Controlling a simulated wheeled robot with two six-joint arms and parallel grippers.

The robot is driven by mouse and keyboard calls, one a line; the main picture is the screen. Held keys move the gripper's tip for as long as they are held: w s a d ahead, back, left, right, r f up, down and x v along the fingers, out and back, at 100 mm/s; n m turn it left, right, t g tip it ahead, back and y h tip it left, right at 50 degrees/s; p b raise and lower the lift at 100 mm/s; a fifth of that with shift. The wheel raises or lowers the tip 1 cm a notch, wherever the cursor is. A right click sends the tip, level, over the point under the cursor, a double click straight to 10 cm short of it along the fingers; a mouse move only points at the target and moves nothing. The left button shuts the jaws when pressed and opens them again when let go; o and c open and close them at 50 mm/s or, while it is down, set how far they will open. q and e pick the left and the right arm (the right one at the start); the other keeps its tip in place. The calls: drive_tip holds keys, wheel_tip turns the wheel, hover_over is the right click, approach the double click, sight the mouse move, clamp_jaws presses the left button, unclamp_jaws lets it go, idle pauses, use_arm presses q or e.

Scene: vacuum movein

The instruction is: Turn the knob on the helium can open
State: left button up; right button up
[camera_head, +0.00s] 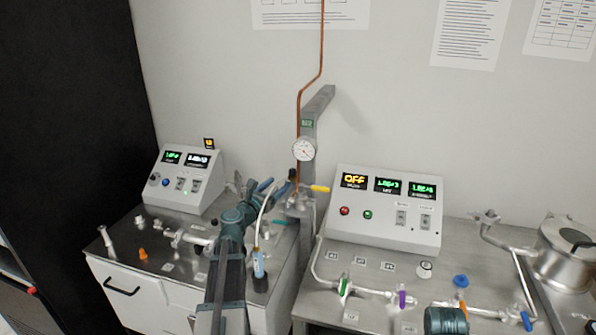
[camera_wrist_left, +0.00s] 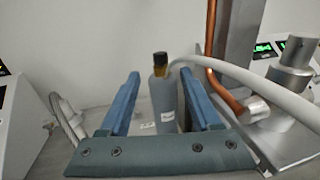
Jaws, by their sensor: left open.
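In the left wrist view, a grey can (camera_wrist_left: 163,98) with a small label stands upright between my left gripper's blue fingers. Its neck is brassy and a dark knob (camera_wrist_left: 160,58) sits on top. A pale hose begins beside the neck and runs off to the right. My left gripper (camera_wrist_left: 160,95) is open, with one finger on each side of the can; I cannot tell whether either touches it. In the head view, my left gripper (camera_head: 268,188) reaches toward the stand at the back, and the can is mostly hidden there.
A copper pipe (camera_head: 299,110) and metal post with a round gauge (camera_head: 304,149) rise close behind the gripper. Control boxes stand left (camera_head: 187,178) and right (camera_head: 385,210). A metal vessel (camera_head: 568,250) is at far right.

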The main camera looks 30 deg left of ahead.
sight(294, 169)
use_arm(q)
drive_tip(key=w, duration=1.3)
drive_tip(key=shift+w+a, duration=0.25)
drive_tip(key=shift+w, duration=0.1)
drive_tip(key=shift+c, duration=0.2)
clamp_jaws()
